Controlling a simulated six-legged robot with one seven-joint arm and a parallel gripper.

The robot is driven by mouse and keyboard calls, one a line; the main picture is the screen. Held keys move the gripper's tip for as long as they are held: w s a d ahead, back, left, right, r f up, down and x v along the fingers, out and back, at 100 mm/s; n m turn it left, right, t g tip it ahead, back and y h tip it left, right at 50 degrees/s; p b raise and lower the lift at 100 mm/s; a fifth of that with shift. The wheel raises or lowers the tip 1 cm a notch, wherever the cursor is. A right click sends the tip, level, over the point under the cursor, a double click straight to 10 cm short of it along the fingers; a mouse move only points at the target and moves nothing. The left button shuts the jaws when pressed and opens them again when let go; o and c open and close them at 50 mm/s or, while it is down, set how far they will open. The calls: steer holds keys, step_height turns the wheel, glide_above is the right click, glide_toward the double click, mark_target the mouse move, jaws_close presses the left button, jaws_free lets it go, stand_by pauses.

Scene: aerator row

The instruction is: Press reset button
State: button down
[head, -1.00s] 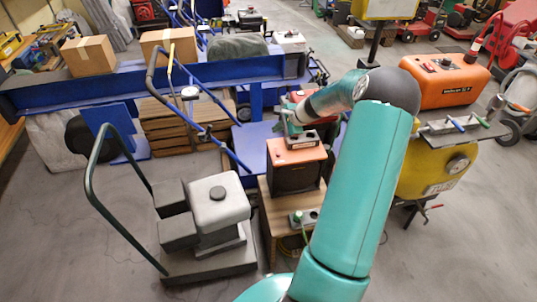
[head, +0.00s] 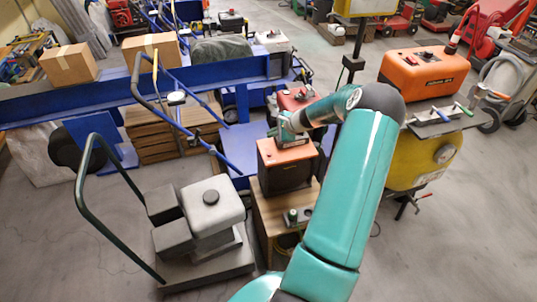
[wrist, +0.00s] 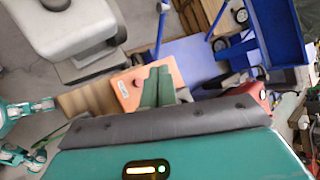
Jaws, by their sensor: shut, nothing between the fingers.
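An orange-topped dark box (head: 284,172) stands on a wooden table (head: 266,222). In the wrist view its orange top (wrist: 125,93) carries a small round red button (wrist: 137,83) and a pale label. My gripper (head: 281,133) is over the far part of this box in the head view. In the wrist view the two green fingers (wrist: 158,72) are together and empty, over the orange top just right of the red button. I cannot tell whether they touch the top. The head view does not show the red button clearly.
A small box with a green knob (head: 293,214) sits on the table's near end. A trolley with a grey machine (head: 212,205) stands at left. A blue beam (head: 110,85) runs behind. An orange unit on a yellow tank (head: 420,160) is at right. Floor is clear at front left.

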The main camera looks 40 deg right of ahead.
steer(key=shift+w+a+f, duration=0.1)
steer(key=shift+f, duration=3.85)
steer(key=shift+f, duration=0.1)
steer(key=shift+f, duration=0.3)
steer(key=shift+f, duration=0.5)
steer(key=shift+r, duration=0.9)
steer(key=shift+r, duration=2.5)
